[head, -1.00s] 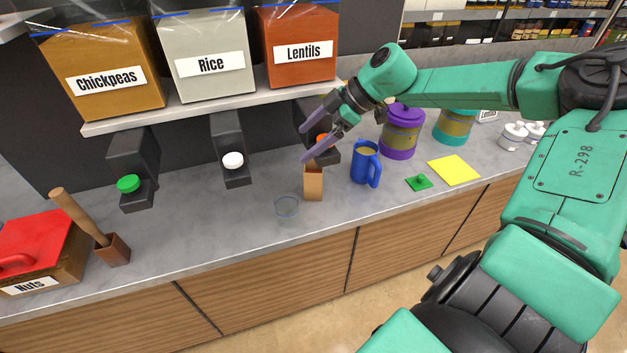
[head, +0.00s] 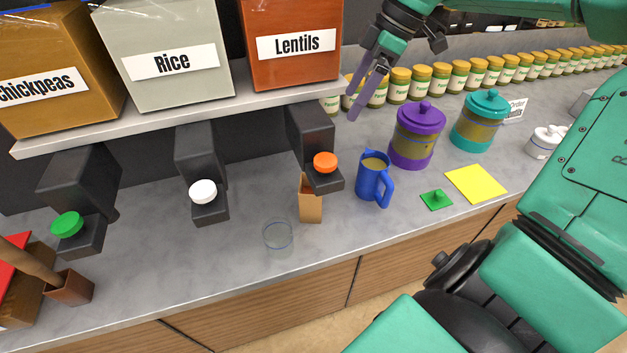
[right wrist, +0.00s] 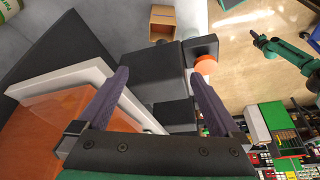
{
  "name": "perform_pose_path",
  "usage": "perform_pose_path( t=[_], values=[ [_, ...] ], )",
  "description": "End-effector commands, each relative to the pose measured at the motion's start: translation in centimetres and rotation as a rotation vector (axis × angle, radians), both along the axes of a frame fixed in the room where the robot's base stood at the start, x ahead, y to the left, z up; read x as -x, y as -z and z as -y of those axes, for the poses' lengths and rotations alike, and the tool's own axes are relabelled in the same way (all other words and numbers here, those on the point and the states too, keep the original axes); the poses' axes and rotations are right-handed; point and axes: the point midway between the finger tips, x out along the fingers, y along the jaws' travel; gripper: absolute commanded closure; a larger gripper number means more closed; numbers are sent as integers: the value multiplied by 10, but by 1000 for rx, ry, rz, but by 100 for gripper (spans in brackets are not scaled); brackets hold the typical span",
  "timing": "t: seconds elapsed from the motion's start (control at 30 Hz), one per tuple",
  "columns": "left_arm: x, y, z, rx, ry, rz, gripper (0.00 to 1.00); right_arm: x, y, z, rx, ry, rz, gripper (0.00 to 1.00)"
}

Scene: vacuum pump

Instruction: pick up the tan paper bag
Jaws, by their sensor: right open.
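The tan paper bag (head: 311,205) stands upright on the grey counter under the lentils dispenser, whose spout partly hides its top. The bag also shows in the right wrist view (right wrist: 163,21) at the top, with its open mouth visible. My right gripper (head: 356,106) is open and empty in the head view, above and to the right of the bag and clear of it. Its two purple fingers stand apart in the right wrist view (right wrist: 157,74), with the dark dispenser beyond them. My left gripper is not in the head view.
The lentils dispenser with an orange knob (head: 325,162) overhangs the bag. A blue mug (head: 372,182) stands close on its right, a clear glass (head: 277,235) on its left. A purple-lidded jar (head: 417,137) stands further right. The lentils bin (head: 290,45) sits on the shelf above.

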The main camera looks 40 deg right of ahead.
Motion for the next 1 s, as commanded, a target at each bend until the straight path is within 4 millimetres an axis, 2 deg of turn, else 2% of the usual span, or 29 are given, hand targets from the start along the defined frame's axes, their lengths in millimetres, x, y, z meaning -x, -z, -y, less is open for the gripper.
perform_pose_path(
  t=[0.03,0.17,0.4,0.73,0.8,0.93,1.0],
  values=[
    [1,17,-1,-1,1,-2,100,0,16,0,0,-1,0,0],
    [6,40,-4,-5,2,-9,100,0,39,-1,0,-1,0,0],
    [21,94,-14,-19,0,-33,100,1,93,-1,0,-1,1,0],
    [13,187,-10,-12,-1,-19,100,1,186,-2,0,-2,1,0],
    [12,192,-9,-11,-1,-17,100,1,192,-2,0,-1,2,0],
    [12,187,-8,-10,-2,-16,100,-2,202,-7,-3,-3,-1,0],
    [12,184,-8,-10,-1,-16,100,-6,216,-12,-2,-4,-4,0]
  ],
)
